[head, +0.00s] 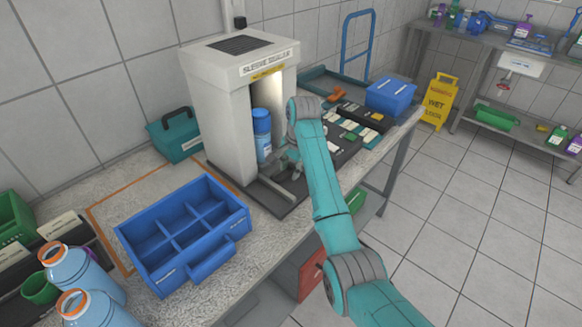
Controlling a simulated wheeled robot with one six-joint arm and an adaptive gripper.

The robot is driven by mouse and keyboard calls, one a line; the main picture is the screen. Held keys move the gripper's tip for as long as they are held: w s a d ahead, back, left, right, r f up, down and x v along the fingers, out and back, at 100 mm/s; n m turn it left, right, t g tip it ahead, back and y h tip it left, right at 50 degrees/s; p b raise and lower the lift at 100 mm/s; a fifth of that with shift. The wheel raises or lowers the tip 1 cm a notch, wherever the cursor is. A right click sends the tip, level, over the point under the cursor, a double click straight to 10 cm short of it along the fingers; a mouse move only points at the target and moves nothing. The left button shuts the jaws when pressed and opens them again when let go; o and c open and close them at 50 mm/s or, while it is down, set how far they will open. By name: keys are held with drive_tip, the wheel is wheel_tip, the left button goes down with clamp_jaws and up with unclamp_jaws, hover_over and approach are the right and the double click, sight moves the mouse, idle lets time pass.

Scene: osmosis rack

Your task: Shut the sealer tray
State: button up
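The white sealer (218,120), labelled as a sleeve sealer, stands on the speckled bench against the wall. Its front bay is open. A blue bottle (262,143) with a blue cap stands upright in the bay. A dark flat tray (283,205) with a raised grey edge extends from the foot of the sealer toward the bench's front edge. My gripper (284,168) is low over the tray, just right of the bottle and partly hidden by my own arm. I cannot tell whether it touches the tray or whether its fingers are open.
A blue divided crate (133,238) stands left of the tray on the bench. A teal case (180,141) sits behind it. Right of my arm lie a dark board with pale cards (371,133) and a blue box (391,93). Blue bottles (68,272) stand front left.

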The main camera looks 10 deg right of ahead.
sight(281, 173)
drive_tip(key=shift+w+f, duration=0.1)
drive_tip(key=shift+f, duration=0.45)
clamp_jaws()
drive_tip(key=shift+w+a, duration=0.6)
drive_tip(key=shift+w, duration=0.2)
drive_tip(key=shift+w+a, duration=0.55)
drive_tip(key=shift+w, duration=0.2)
drive_tip(key=shift+r, duration=0.1)
unclamp_jaws()
drive_tip(key=shift+a, duration=0.1)
